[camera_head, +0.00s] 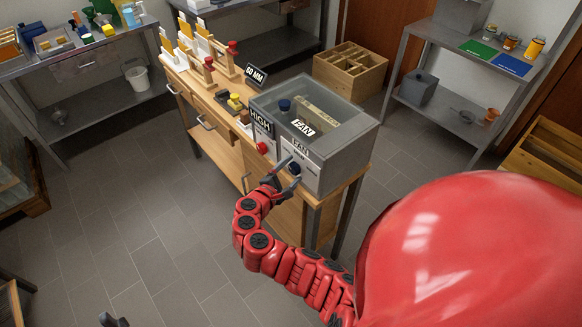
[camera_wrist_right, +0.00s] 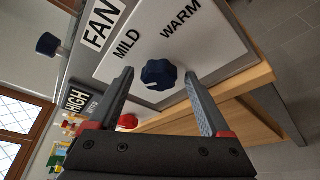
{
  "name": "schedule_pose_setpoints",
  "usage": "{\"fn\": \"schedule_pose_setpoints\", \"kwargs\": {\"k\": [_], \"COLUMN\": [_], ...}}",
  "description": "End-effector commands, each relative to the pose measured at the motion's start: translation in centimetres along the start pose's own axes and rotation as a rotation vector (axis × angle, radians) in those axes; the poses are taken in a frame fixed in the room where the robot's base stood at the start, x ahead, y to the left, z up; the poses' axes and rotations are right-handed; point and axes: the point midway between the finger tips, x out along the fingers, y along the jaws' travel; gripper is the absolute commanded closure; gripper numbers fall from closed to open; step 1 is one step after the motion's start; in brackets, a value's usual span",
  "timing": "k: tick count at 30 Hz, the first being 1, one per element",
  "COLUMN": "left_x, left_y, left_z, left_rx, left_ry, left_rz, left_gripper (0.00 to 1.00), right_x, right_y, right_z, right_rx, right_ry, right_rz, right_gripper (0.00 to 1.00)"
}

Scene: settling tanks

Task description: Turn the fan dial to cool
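The fan dial (camera_wrist_right: 159,74) is a dark blue scalloped knob on a pale panel, with a light mark on its face. Around it the panel reads "FAN", "MILD" and "WARM"; no "cool" label is readable. In the head view the dial (camera_head: 294,168) sits on the front of a grey box (camera_head: 345,150) with a clear top. My right gripper (camera_head: 278,176) is at the dial. In the right wrist view its fingers (camera_wrist_right: 160,95) are spread, with the dial beyond and between the tips; contact cannot be told. A dark fingertip of my left gripper (camera_head: 113,320) shows at the bottom edge.
A red knob (camera_head: 262,148) near a "HIGH" label (camera_head: 260,121) is left of the dial. A dark blue knob (camera_head: 285,105) is on the box top. The wooden bench (camera_head: 222,137) holds stands and a "60 MM" sign (camera_head: 256,74). The floor at left is clear.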

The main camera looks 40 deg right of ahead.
Motion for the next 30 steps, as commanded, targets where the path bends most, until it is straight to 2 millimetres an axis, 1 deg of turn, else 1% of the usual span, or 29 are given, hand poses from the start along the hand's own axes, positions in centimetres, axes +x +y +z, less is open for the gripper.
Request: {"fn": "schedule_pose_setpoints", "kwargs": {"k": [7, 11, 14, 17, 18, 21, 24, 30], "left_x": [-0.1, -0.5, -1.2, -2.1, -2.5, -2.5, -1.5, -1.1], "left_y": [0.0, 0.0, 0.1, 0.1, 0.1, 0.1, 0.1, 0.1], "left_z": [0.0, 0.1, 0.2, 0.4, 0.4, 0.4, 0.2, 0.2], "left_rx": [0.000, 0.000, 0.000, 0.000, 0.000, 0.000, 0.000, 0.000], "left_ry": [0.000, 0.000, 0.000, 0.000, 0.000, 0.000, 0.000, 0.000], "left_rz": [0.000, 0.000, 0.000, 0.000, 0.000, 0.000, 0.000, 0.000], "left_gripper": [0.50, 0.50, 0.50, 0.50, 0.50, 0.50, 0.50, 0.50], "right_x": [-0.1, -1.0, -2.6, -5.1, -6.2, -9.0, -10.8, -14.3], "right_y": [0.0, 0.0, -0.1, -0.2, -0.2, -0.1, 0.2, 0.0], "right_z": [0.0, -0.2, -0.3, -0.4, -0.5, -0.3, 0.0, -0.1], "right_rx": [0.001, 0.001, 0.003, 0.003, 0.002, 0.001, 0.002, 0.001], "right_ry": [0.000, 0.002, 0.003, 0.005, 0.009, 0.008, 0.004, 0.003], "right_rz": [0.001, 0.004, 0.004, 0.007, 0.008, 0.003, -0.003, -0.002], "right_gripper": [0.19, 0.19, 0.19, 0.19, 0.19, 0.19, 0.19, 0.19]}}
